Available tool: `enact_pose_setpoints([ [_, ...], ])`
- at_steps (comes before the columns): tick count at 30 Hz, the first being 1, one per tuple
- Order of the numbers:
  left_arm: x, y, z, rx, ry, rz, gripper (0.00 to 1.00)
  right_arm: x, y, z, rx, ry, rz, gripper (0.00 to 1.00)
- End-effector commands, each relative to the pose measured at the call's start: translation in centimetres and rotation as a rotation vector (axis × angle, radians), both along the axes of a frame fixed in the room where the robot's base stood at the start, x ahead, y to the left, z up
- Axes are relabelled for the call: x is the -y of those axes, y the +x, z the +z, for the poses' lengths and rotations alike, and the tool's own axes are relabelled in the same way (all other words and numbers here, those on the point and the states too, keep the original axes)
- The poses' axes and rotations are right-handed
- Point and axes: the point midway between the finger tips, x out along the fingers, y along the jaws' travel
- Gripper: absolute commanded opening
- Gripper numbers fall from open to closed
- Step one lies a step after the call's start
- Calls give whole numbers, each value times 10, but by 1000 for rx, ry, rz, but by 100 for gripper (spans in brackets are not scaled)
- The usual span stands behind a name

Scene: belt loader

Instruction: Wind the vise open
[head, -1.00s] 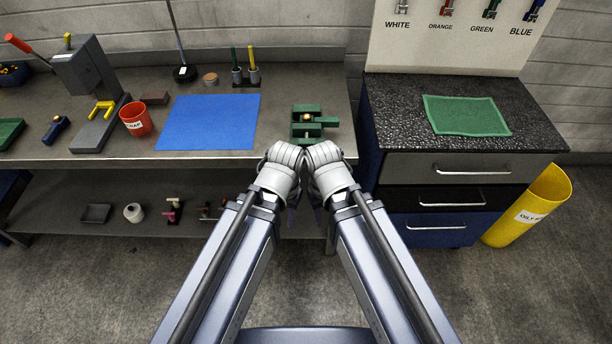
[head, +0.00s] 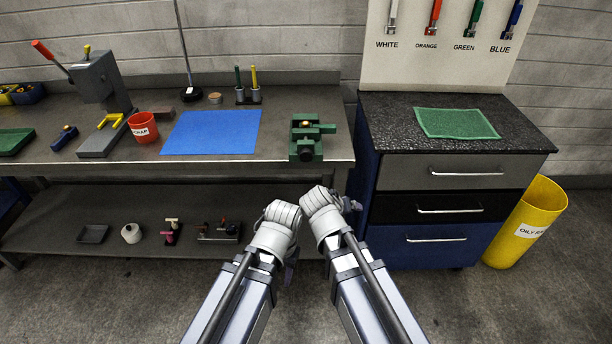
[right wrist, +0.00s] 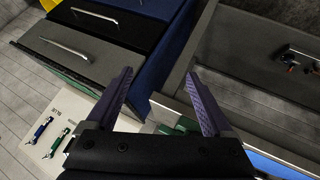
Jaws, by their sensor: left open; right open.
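The green vise (head: 305,150) stands at the right end of the grey workbench, near its front edge. Its winding handle is too small to make out clearly. My left gripper (head: 291,262) hangs in front of the bench, below the vise in the head view, open and empty, with its fingers mostly hidden behind the wrist. My right gripper (head: 351,206) is beside it, just right of it, also apart from the vise. In the right wrist view my right gripper (right wrist: 165,92) has its two purple fingers spread with nothing between them.
A blue mat (head: 212,132), a red scrap cup (head: 143,127) and a grey press (head: 98,80) share the bench (head: 340,155). A drawer cabinet (head: 440,176) stands to the right, with a yellow bin (head: 525,222) beside it. Floor in front is clear.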

Motion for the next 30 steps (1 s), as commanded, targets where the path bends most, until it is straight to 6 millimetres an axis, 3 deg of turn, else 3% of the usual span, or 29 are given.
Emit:
enact_pose_setpoints([
  [1, 0, 0, -39, 0, 0, 0, 47, 0, 31, -19, 132, -29, 2, 86],
  [6, 0, 0, -95, 0, 0, 0, 47, -19, 102, -4, 529, -72, 102, 86],
  [9, 0, 0, -121, 0, 0, 0, 47, -42, 127, 3, 685, -67, 204, 86],
  [13, 0, 0, -143, 0, 0, 0, 47, -73, 145, 5, 801, -50, 331, 86],
  [18, 0, 0, -156, 0, 0, 0, 47, -97, 153, 4, 856, -31, 433, 86],
  [30, 0, 0, -156, 0, 0, 0, 47, -104, 161, 7, 867, -25, 458, 86],
])
